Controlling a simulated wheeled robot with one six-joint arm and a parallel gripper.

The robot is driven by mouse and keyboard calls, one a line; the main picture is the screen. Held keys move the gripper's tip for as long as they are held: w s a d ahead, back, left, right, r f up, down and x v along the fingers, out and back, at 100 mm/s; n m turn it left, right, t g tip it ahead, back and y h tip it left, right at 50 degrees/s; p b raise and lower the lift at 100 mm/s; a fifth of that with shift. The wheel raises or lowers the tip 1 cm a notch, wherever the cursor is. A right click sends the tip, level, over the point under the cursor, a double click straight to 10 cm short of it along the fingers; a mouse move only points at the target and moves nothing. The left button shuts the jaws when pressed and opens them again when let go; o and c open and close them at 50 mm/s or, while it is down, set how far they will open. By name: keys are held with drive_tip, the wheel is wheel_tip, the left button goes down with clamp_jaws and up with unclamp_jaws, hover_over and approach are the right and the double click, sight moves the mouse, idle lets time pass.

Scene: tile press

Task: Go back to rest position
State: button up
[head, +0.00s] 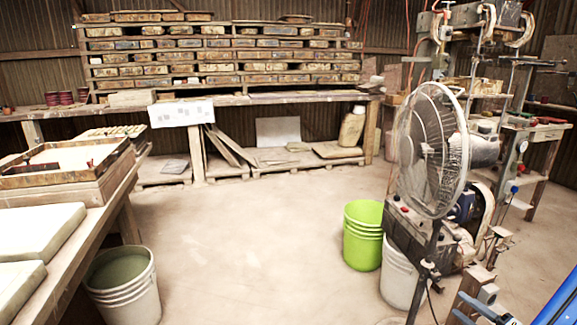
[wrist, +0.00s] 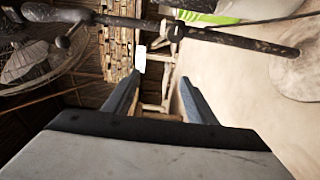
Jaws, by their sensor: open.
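My gripper (wrist: 161,78) shows in the wrist view. Its two blue-grey fingers are apart, and nothing is held between them. The wrist view is turned on its side, with the fingers pointing across the room toward the far shelves (wrist: 118,55). A dark metal rod (wrist: 225,38) crosses the upper part of that view, in front of the fingers' far side; I cannot tell how near it is.
A standing fan (head: 432,150) and a machine are at the right, with a green bucket (head: 362,240) and a white bucket (head: 399,275) beside them. A wooden table with a tray (head: 65,178) is at the left, a grey bucket (head: 125,290) below. The middle floor is clear.

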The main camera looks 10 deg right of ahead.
drive_tip(key=w+a+r+n+g+y, duration=0.25)
drive_tip(key=a+r+n, duration=0.25)
drive_tip(key=a+n, duration=0.3)
drive_tip(key=w+a+r+n+g+y, duration=0.2)
drive_tip(key=a+r+n+g+y, duration=0.3)
drive_tip(key=a, duration=0.5)
drive_tip(key=s+a+r+n+g+h, duration=0.1)
drive_tip(key=s+a+r+n+g, duration=0.15)
drive_tip(key=a+n, duration=0.35)
drive_tip(key=s+a+r+n+g+h, duration=0.1)
drive_tip(key=a+n+g, duration=0.3)
drive_tip(key=a+n, duration=0.3)
drive_tip(key=s+a+r+n+t+h, duration=0.1)
drive_tip(key=s+a+r+n+h, duration=0.3)
drive_tip(key=n, duration=0.8)
drive_tip(key=s+a+r+n+h, duration=0.3)
drive_tip(key=s+r+n+h, duration=0.2)
drive_tip(key=n, duration=0.8)
drive_tip(key=shift+s+a+r+t+h, duration=0.4)
drive_tip(key=shift+s+r, duration=0.85)
drive_tip(key=shift+s, duration=0.5)
